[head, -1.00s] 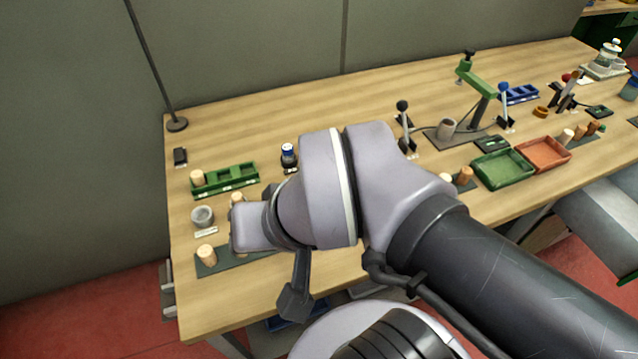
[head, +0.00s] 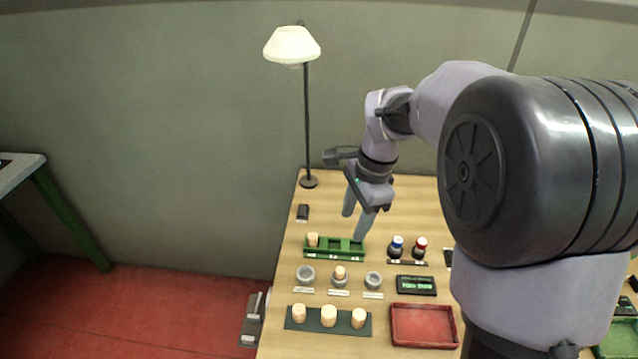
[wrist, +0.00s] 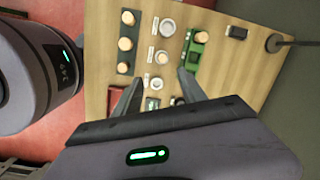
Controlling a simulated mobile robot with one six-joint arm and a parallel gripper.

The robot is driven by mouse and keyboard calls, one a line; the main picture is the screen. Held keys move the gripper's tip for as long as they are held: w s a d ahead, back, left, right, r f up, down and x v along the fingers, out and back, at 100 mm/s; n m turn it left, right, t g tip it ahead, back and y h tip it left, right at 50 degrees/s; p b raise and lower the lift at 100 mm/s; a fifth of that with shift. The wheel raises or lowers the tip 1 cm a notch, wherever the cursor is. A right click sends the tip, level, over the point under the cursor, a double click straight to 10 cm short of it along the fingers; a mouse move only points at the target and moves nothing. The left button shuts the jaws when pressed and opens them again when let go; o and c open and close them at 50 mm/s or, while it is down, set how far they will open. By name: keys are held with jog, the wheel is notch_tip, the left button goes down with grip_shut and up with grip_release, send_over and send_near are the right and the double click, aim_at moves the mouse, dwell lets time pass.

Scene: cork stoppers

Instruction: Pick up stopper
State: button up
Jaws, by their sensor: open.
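Three pale cork stoppers stand on a dark green mat (head: 343,328): left (head: 299,313), middle (head: 328,316) and right (head: 358,318). Another stopper (head: 340,271) stands in the middle grey cup (head: 340,283). One more (head: 313,239) sits in the left compartment of the green rack (head: 334,255). My gripper (head: 353,224) is open and empty, pointing down, and appears above the rack. In the wrist view its spread fingers (wrist: 158,76) frame the cups, with the mat stoppers (wrist: 125,43) to the left and the rack stopper (wrist: 201,37) to the upper right.
Empty grey cups flank the middle one, left (head: 306,276) and right (head: 373,281). Blue-capped (head: 397,246) and red-capped (head: 420,246) bottles stand right of the rack. A red tray (head: 423,342) lies at the front right. A lamp (head: 306,120) stands at the back left.

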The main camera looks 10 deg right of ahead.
notch_tip(320, 180, down, 3)
jog(key=w+d+m, duration=0.1)
jog(key=w+m, duration=0.1)
jog(key=b, duration=0.4)
send_over(340, 270)
jog(key=d, duration=0.1)
jog(key=shift+g, duration=0.4)
notch_tip(340, 270, down, 11)
jog(key=shift+w+d+r, duration=0.1)
jog(key=shift+w, duration=0.05)
jog(key=f+b, duration=0.1)
jog(key=f, duration=0.1)
jog(key=f+b, duration=0.1)
jog(key=f, duration=0.1)
jog(key=a+f+b, duration=0.1)
jog(key=f, duration=0.1)
jog(key=shift+f, duration=0.1)
jog(key=shift+c, duration=0.9)
grip_shut()
